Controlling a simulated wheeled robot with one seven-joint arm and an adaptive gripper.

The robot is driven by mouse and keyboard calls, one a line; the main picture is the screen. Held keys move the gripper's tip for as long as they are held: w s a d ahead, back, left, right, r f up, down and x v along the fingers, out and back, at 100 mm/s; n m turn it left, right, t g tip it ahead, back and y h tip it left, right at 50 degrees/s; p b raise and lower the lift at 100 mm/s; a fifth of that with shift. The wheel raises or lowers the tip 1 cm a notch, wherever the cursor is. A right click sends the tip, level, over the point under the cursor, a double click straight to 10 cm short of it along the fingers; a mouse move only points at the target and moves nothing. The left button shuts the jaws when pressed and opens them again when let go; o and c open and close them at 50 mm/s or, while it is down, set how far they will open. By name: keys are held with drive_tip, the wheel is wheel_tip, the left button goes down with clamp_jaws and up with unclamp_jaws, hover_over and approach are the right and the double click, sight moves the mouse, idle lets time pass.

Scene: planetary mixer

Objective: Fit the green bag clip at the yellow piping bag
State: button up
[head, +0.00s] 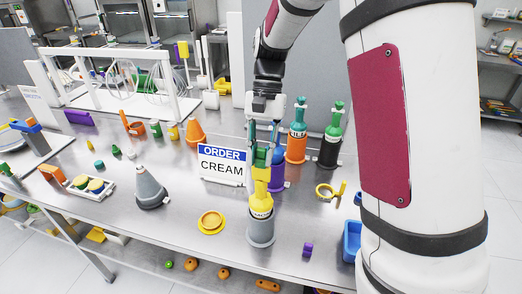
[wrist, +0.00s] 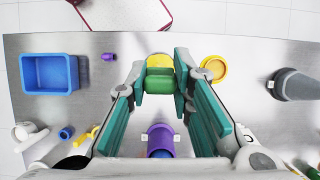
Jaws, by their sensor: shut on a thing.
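The yellow piping bag (head: 261,203) stands upright in a grey cone-shaped holder (head: 261,232) near the table's front edge. My gripper (head: 262,155) is directly above it, pointing down, shut on the green bag clip (wrist: 160,84). In the wrist view the clip lies across between my teal fingers (wrist: 160,92). The yellow bag (wrist: 157,62) shows just beyond the clip there. In the head view the clip is at the bag's narrow top, partly hidden by my fingers. I cannot tell whether the clip touches or grips the bag.
An "ORDER CREAM" sign (head: 222,166) is to the left. A yellow round dish (head: 211,222), an empty grey cone (head: 149,189) and a blue bin (wrist: 50,73) stand around.

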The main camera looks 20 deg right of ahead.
drive_tip(key=shift+f, duration=0.4)
drive_tip(key=o, duration=0.8)
drive_tip(key=v, duration=1.2)
